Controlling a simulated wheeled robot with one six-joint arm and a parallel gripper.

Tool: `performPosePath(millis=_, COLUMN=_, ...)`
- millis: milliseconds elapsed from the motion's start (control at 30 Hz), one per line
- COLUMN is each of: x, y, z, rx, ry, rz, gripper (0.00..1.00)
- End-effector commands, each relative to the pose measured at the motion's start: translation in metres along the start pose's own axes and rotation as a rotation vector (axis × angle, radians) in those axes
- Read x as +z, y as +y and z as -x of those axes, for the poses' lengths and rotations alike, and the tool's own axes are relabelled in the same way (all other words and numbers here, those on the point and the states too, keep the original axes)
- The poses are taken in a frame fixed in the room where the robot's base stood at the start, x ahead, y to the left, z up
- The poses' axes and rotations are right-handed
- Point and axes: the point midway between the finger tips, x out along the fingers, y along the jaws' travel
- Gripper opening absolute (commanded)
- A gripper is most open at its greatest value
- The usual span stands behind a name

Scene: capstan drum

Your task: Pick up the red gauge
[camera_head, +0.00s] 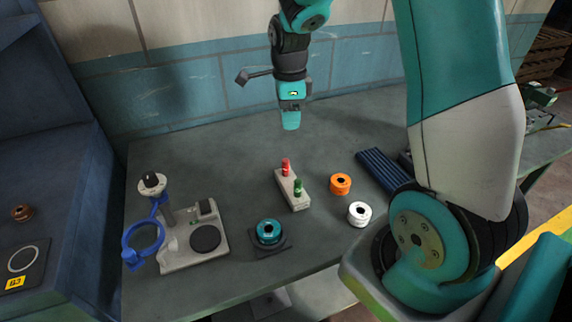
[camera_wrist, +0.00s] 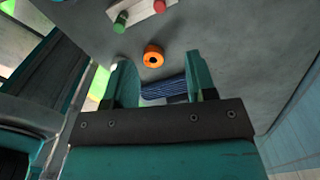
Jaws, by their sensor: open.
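The red gauge (camera_head: 286,166) stands upright in a light grey block (camera_head: 292,189), at the end farther from the camera. A green gauge (camera_head: 298,187) stands in the same block at the nearer end.
An orange ring (camera_head: 340,184) and a white ring (camera_head: 359,214) lie right of the block. A teal spool (camera_head: 268,232) sits on a dark pad in front. A grey stand with a blue ring (camera_head: 143,240) is at left. A dark blue ribbed pad (camera_head: 383,170) lies at right.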

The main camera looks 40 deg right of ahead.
Motion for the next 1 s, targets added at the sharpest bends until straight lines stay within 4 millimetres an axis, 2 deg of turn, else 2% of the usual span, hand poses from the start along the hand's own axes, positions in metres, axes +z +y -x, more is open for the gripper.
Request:
performPosePath(millis=433, x=0.0, y=0.002, z=-0.094, rx=0.008, ry=0.003, rz=-0.004, gripper=0.51)
performPosePath(millis=600, x=0.001, y=0.001, z=-0.113, rx=0.003, ry=0.001, rz=-0.004, gripper=0.51)
performPosePath(millis=767, x=0.002, y=0.001, z=-0.121, rx=0.003, ry=0.001, rz=-0.003, gripper=0.51)
performPosePath(millis=1000, x=0.007, y=0.0, z=-0.152, rx=0.005, ry=0.002, rz=-0.004, gripper=0.51)
